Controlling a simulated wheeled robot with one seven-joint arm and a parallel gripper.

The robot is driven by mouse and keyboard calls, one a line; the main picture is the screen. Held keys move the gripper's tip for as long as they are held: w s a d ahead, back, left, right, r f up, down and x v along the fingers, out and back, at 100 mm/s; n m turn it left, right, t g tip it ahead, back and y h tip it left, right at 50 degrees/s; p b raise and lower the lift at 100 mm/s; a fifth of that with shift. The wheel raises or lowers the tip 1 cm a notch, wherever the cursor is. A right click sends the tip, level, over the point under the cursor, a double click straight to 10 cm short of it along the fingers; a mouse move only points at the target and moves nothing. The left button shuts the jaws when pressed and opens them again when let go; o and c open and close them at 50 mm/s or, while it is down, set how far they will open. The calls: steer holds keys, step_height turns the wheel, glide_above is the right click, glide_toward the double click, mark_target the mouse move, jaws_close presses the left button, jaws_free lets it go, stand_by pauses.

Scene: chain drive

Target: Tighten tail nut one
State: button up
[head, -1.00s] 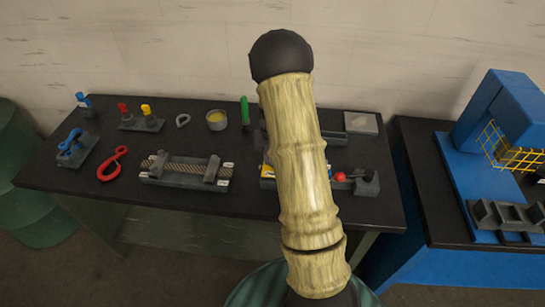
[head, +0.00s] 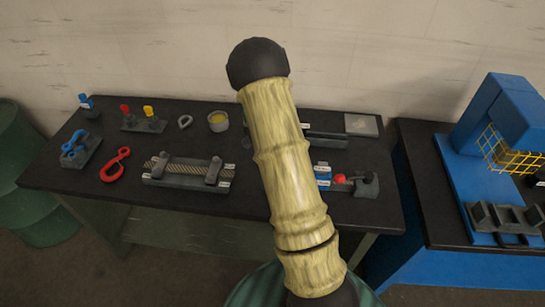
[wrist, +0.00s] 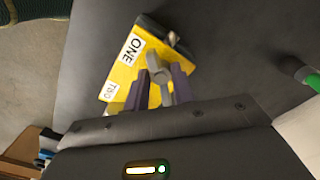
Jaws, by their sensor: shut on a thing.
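In the wrist view, a yellow block (wrist: 124,70) lies on the dark bench top with white labels, one reading ONE. A small dark fitting (wrist: 173,38) sits at its far end; whether this is the nut is hard to tell. My gripper (wrist: 160,88) is over the block, its purple-grey fingers shut on a grey tool (wrist: 157,68) with a forked, spanner-like head. The head of the tool is close to the fitting; I cannot tell whether they touch. In the head view, my arm hides the gripper and the yellow block.
A green-handled thing (wrist: 308,77) lies right in the wrist view. A blue machine (head: 500,130) stands at the right.

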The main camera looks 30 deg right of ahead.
steer(key=m, duration=0.2)
steer(key=m+p, duration=0.2)
steer(key=m, duration=0.1)
steer(key=shift+w+r+m, duration=0.25)
steer(key=shift+m, duration=0.05)
steer(key=shift+f+m+p, duration=0.1)
steer(key=shift+m+p, duration=0.5)
steer(key=shift+m, duration=1.1)
steer(key=o, duration=0.6)
steer(key=shift+f, duration=0.1)
steer(key=shift+o, duration=0.2)
step_height(320, 180, up, 17)
steer(key=b, duration=0.2)
steer(key=shift+r+b, duration=0.2)
steer(key=shift+b, duration=0.2)
